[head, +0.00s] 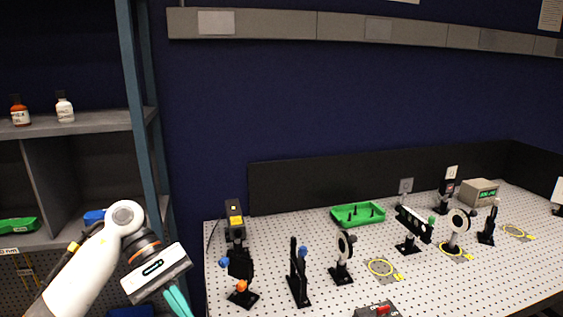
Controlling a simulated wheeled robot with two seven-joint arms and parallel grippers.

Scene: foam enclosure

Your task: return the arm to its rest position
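My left arm comes in from the lower left, white with a dark and orange wrist ring. My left gripper (178,302) hangs beside the left front edge of the perforated table (345,295), pointing down. Its teal fingers run to the bottom edge of the picture and their tips are cut off, so I cannot tell whether they are apart. No object shows in it. My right arm and gripper are out of view.
Optics mounts, including a lens mount (343,258) and a black post (298,272), stand on the table. A green tray (341,222) lies behind them. A shelf (90,123) with two bottles stands left, its blue upright (131,75) behind my arm.

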